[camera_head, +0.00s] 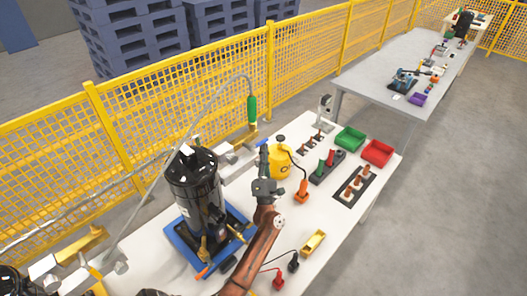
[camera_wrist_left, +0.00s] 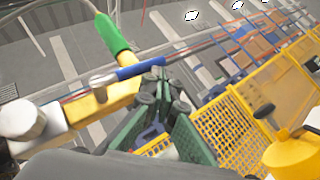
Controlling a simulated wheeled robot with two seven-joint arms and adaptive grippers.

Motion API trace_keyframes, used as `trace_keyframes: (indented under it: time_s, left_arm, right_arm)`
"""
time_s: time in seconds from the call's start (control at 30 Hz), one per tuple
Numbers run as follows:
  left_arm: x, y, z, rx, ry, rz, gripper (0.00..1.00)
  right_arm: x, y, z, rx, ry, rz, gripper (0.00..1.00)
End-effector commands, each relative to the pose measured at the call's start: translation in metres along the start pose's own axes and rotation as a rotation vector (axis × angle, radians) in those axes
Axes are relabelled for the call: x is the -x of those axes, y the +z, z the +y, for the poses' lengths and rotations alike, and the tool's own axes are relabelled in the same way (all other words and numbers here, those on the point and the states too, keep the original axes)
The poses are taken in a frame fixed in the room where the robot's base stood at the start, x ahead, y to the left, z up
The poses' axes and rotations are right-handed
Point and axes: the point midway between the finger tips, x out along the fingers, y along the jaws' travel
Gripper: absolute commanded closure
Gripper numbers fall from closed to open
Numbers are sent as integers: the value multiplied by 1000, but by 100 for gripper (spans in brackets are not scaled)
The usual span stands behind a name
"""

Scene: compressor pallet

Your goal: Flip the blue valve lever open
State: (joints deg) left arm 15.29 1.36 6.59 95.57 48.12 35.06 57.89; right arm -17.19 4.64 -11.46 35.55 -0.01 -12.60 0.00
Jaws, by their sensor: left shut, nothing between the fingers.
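The valve has a yellow body (camera_wrist_left: 112,98), with a green hose grip (camera_wrist_left: 113,36) rising from it. Its blue lever (camera_wrist_left: 140,68) runs from a grey pivot to the right in the left wrist view. In the head view the yellow valve body (camera_head: 246,139) sits at the fence side of the table, below the green grip (camera_head: 252,108). My left gripper (camera_head: 264,150) is shut and empty, beside the valve. In the left wrist view its fingertips (camera_wrist_left: 163,82) are at the lever's free end; I cannot tell if they touch. My right gripper is not in view.
A black compressor (camera_head: 193,180) stands on a blue pallet (camera_head: 182,234) left of my arm. A yellow canister (camera_head: 279,162) is close right of the gripper. Green (camera_head: 350,138) and red bins (camera_head: 377,152) stand farther right. A yellow mesh fence (camera_head: 180,108) runs behind.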

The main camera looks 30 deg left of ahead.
Motion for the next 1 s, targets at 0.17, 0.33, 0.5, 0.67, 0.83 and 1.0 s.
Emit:
trace_keyframes:
  time_s: [0.17, 0.33, 0.5, 0.67, 0.83, 1.0]
  left_arm:
    - [0, 0, 0, 0, 0, 0, 100]
    - [1, 0, 0, 0, 0, 0, 100]
    - [18, -1, -1, -2, -3, 0, 100]
    - [45, -1, -1, -1, -2, 1, 100]
    - [67, -1, -1, -1, -2, 0, 100]
    - [75, 0, 0, 0, 0, 0, 100]
  right_arm:
    - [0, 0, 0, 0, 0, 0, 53]
    - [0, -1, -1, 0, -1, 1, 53]
    - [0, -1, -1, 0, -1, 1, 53]
    - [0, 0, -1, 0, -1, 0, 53]
    - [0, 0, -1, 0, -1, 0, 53]
    - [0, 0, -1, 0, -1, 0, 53]
